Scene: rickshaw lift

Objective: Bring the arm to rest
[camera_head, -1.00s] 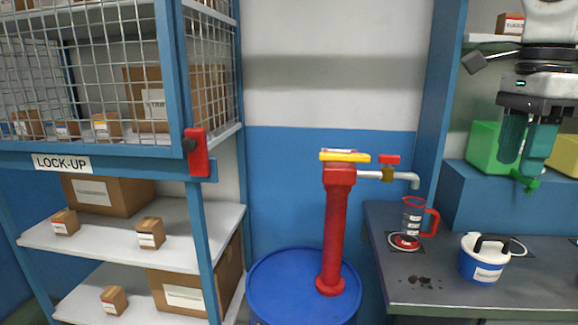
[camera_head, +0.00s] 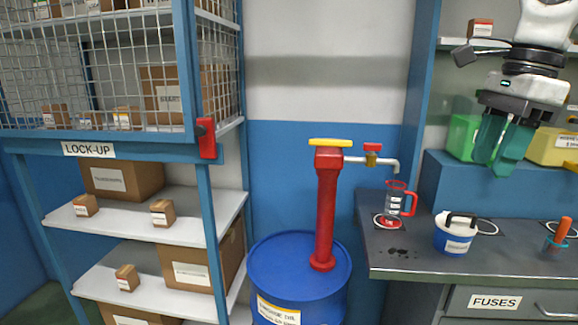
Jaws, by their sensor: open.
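My gripper (camera_head: 501,143) hangs from my arm at the upper right, in front of the blue shelf block. Its two teal fingers point down and stand a little apart, with nothing seen between them. It is above and to the right of the blue and white pot (camera_head: 455,233), clear of the bench top. My wrist and upper arm run up out of the picture.
A dark bench (camera_head: 400,255) holds a clear red-handled jug (camera_head: 397,202) and an orange-handled tool (camera_head: 562,232). A blue drum (camera_head: 300,260) carries a red pump (camera_head: 327,200). A lock-up cage (camera_head: 100,70) stands left. Green (camera_head: 462,135) and yellow (camera_head: 553,147) containers sit near my gripper.

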